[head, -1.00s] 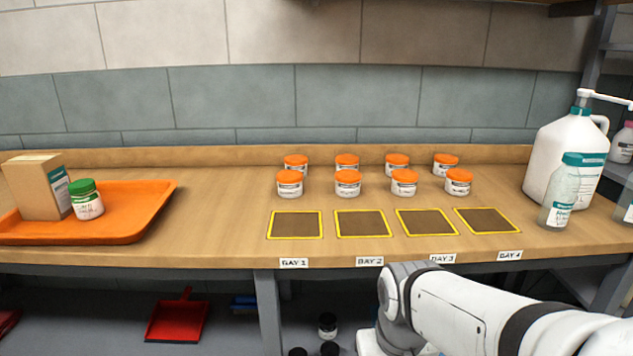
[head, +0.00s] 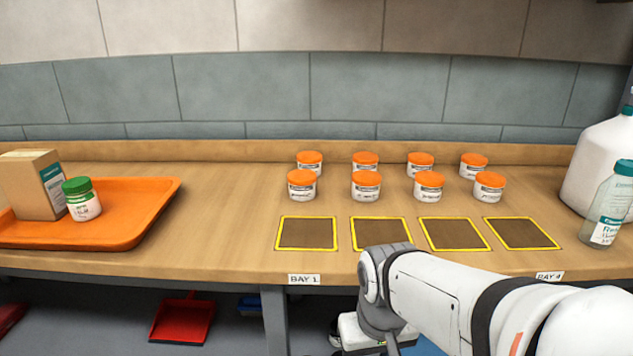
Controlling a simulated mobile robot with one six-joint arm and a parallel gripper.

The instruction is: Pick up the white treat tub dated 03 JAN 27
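Several white tubs with orange lids stand upright in two rows on the wooden counter. The front row holds tubs at the left (head: 302,187), left of middle (head: 366,188), right of middle (head: 429,188) and far right (head: 489,188). The back row holds tubs at the left (head: 310,164), left of middle (head: 365,165), right of middle (head: 420,166) and far right (head: 473,167). Their label print is too small to read, so I cannot tell which is dated 03 JAN 27. My arm is in front of the counter; my gripper's fingers do not show.
Yellow-edged dark pads (head: 306,233) lie in front of the tubs. An orange tray (head: 120,232) at left holds a box (head: 38,186) and a green-lidded tub (head: 82,204). A clear bottle (head: 608,208) and a white jug (head: 600,165) stand at right. A red dustpan (head: 183,320) lies below.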

